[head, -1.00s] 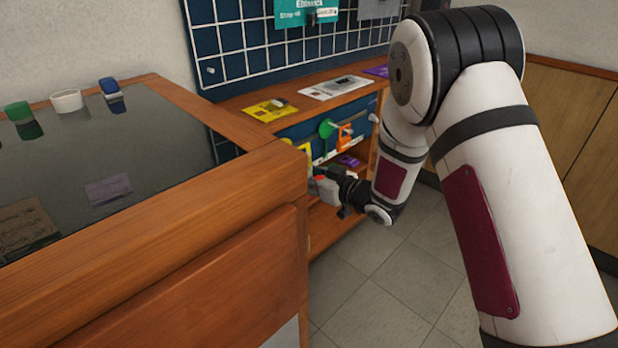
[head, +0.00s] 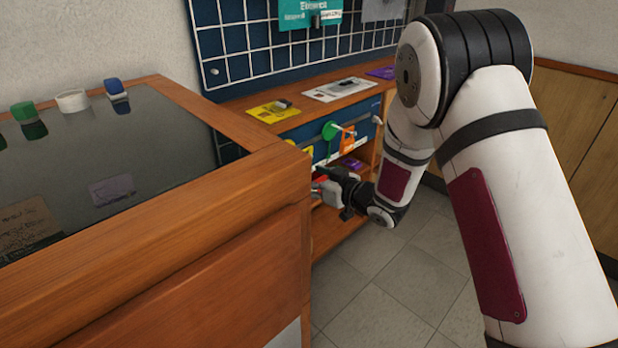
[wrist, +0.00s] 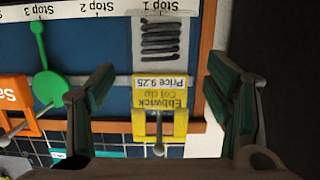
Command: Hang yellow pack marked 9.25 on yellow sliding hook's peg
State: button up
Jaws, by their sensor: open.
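The wrist view is upside down. In it the pack marked Price 9.25 (wrist: 160,88) shows a yellow label and a grey body with black coils. The yellow sliding hook (wrist: 180,126) is at the label's top end, and its thin peg points toward the camera, ending in a round tip. The pack appears to hang on this peg; the exact hole is too small to tell. My gripper (wrist: 160,92) is open, one finger on each side of the pack, apart from it. In the head view my gripper (head: 322,186) is beside the rail, partly hidden by the cabinet edge.
A green hook (wrist: 46,85) and an orange hook (wrist: 15,110) sit beside the yellow one on the rail marked with stops. A wooden cabinet (head: 200,250) stands close to my gripper. A yellow card (head: 273,112) lies on the shelf top. Floor at right is clear.

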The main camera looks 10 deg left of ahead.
jog(key=shift+s+d, duration=0.1)
jog(key=shift+d, duration=0.05)
jog(key=v, duration=1.1)
jog(key=d+r+m+t+h, duration=0.1)
jog(key=d+r+m+h, duration=0.1)
jog(key=d+r+h, duration=0.3)
jog(key=d+r+m+h, duration=0.1)
jog(key=d+r+h, duration=0.15)
jog(key=d, duration=0.35)
jog(key=s+d+r+m+g+h, duration=0.2)
jog(key=s+d+r+m+h, duration=0.25)
jog(key=s+d, duration=0.55)
jog(key=s+a+r+m+g, duration=0.1)
jog(key=s+m+g, duration=0.45)
jog(key=s, duration=2.65)
notch_tip(320, 180, up, 37)
jog(key=n+t+p, duration=0.1)
jog(key=n+p, duration=0.1)
jog(key=p, duration=3.3)
jog(key=shift+s+r+n, duration=0.2)
jog(key=shift+s+n, duration=0.1)
jog(key=shift+s, duration=0.15)
